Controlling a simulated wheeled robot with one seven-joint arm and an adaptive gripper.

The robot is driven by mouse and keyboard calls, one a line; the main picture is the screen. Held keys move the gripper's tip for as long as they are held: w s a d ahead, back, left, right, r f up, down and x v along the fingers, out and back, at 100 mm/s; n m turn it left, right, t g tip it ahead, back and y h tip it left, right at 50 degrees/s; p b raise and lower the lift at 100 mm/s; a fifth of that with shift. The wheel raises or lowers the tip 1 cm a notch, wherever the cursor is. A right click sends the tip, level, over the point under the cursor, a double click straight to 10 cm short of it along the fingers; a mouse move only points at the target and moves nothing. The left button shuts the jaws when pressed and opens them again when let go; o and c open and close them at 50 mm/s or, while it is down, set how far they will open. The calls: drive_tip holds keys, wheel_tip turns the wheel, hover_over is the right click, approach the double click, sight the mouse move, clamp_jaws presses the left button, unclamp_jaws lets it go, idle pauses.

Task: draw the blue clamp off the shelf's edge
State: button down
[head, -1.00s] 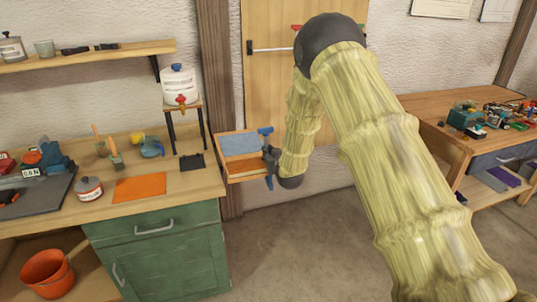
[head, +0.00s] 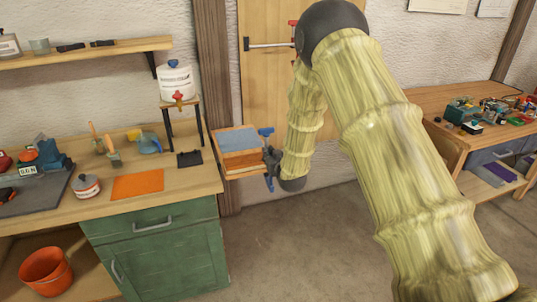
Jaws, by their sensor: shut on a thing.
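The blue clamp (head: 266,132) stands upright at the right edge of the small wooden shelf (head: 245,172). Its top shows above the shelf's board and its lower end shows below. My gripper (head: 271,157) is shut on the clamp's middle, which the dark fingers hide. Whether the clamp's jaws still overlap or touch the shelf's edge is too small to tell. The shelf carries a blue-grey mat (head: 238,139) on top, with an orange-brown surface below it.
A workbench (head: 190,185) with a green cabinet (head: 160,245) stands left of the shelf. A white dispenser (head: 176,83) sits on a stand behind. A door (head: 265,80) is behind the arm. A cluttered table (head: 430,100) stands at the right. Floor in front is open.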

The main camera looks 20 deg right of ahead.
drive_tip(key=shift+f+v, duration=0.2)
drive_tip(key=shift+v, duration=0.75)
drive_tip(key=shift+f+v, duration=0.15)
drive_tip(key=shift+v, duration=0.8)
drive_tip(key=shift+f+v, duration=0.2)
drive_tip(key=shift+v, duration=0.75)
drive_tip(key=shift+s, duration=0.1)
drive_tip(key=shift+r, duration=0.1)
drive_tip(key=shift+s+d+r+p, duration=0.1)
drive_tip(key=shift+s+r+p, duration=1.1)
drive_tip(key=shift+s+r, duration=0.8)
drive_tip(key=shift+f, duration=0.1)
